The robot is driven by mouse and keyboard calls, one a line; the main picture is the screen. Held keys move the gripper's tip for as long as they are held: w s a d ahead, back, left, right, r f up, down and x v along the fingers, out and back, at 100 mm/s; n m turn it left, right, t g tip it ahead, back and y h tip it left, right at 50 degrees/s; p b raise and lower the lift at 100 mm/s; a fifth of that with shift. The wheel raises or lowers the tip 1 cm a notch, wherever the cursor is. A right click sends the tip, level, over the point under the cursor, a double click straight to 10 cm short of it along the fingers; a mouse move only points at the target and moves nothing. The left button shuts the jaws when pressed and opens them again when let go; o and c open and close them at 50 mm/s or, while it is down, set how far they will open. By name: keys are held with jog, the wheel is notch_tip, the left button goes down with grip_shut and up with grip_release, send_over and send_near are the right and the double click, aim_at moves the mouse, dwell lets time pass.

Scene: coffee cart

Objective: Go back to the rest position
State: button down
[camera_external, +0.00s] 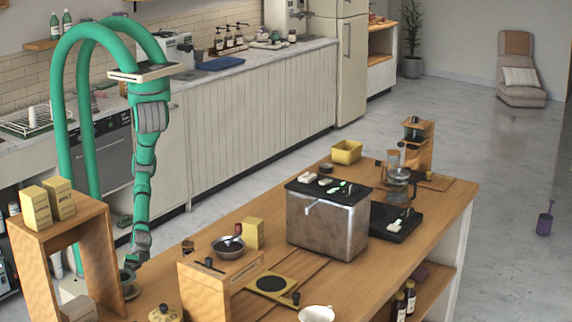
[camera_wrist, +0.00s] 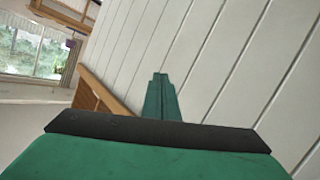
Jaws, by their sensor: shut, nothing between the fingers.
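My gripper (camera_wrist: 160,78) shows in the wrist view with its green fingers together and nothing between them. It points towards a pale planked surface, without visible contact. In the external view my green and grey arm hangs down at the left, and its lower end is close to the left end of the wooden counter (camera_external: 392,256). The fingers are too small or hidden there to make out.
A metal box (camera_external: 327,222) stands mid-counter. White planked cabinets (camera_external: 255,112) line the back. Open floor (camera_external: 470,130) lies right.

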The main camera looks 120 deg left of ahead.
jog(key=a+r+n+t+y, duration=0.1)
jog(key=a+r+y, duration=0.2)
jog(key=a+r, duration=0.2)
jog(key=w+a+r+n+t+y, duration=0.1)
jog(key=a+r+y, duration=0.3)
jog(key=a, duration=0.8)
jog(key=w+a+r+n+t+y, duration=0.1)
jog(key=a+r+n+t+y, duration=0.1)
jog(key=a+r, duration=0.4)
jog(key=a+n+y, duration=0.1)
jog(key=a, duration=0.1)
jog(key=shift+w+a+r+t+y, duration=0.2)
jog(key=shift+a+r+t+y, duration=0.1)
jog(key=shift+a+r+y, duration=0.1)
jog(key=shift+d, duration=0.1)
dwell(0.7)
